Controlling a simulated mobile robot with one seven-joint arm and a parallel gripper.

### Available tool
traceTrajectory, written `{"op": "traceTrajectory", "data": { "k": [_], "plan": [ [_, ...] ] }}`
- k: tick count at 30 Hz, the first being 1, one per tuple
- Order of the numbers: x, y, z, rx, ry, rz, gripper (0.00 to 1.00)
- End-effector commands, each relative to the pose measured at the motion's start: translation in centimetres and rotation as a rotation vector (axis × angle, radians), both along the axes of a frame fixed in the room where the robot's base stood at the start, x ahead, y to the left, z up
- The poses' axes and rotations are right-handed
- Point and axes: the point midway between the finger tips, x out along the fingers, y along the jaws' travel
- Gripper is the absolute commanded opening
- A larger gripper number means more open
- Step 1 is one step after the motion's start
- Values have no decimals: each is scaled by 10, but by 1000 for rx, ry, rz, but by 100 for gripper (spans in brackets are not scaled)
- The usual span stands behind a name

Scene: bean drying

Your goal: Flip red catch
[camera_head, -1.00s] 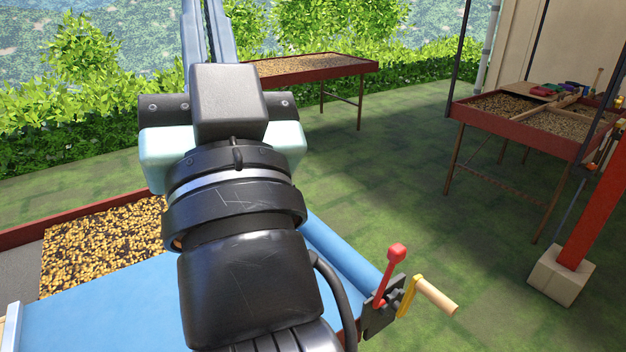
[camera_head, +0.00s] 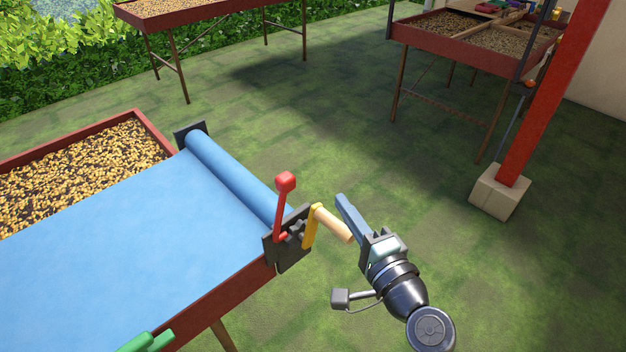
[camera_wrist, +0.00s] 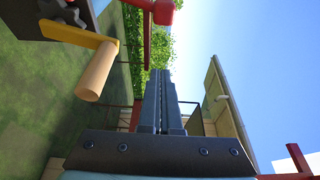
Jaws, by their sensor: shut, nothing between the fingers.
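The red catch (camera_head: 283,200) is a red lever with a block-shaped knob. It stands nearly upright on the dark end plate (camera_head: 290,250) of the blue cover's roller. Its knob also shows at the top of the wrist view (camera_wrist: 163,11). A yellow crank (camera_head: 312,226) with a pale wooden handle (camera_head: 333,225) sits to the right of the catch, and it fills the left of the wrist view (camera_wrist: 96,72). My gripper (camera_head: 341,200) is shut and empty, just right of the crank handle, apart from the catch.
The blue cover (camera_head: 150,240) lies over a red-framed bed of beans (camera_head: 80,165), with its roller (camera_head: 235,175) at the right end. A green handle (camera_head: 146,342) is at the near edge. A red post (camera_head: 545,100) on a pale block stands right.

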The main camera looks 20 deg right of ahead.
Motion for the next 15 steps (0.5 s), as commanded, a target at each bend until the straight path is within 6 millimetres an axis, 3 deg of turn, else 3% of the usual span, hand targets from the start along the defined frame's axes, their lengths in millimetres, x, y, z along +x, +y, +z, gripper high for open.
{"op": "traceTrajectory", "data": {
  "k": [8,15],
  "plan": [
    [3,0,1,-4,-1,0,0],
    [37,1,3,-5,-2,1,0]
  ]
}}
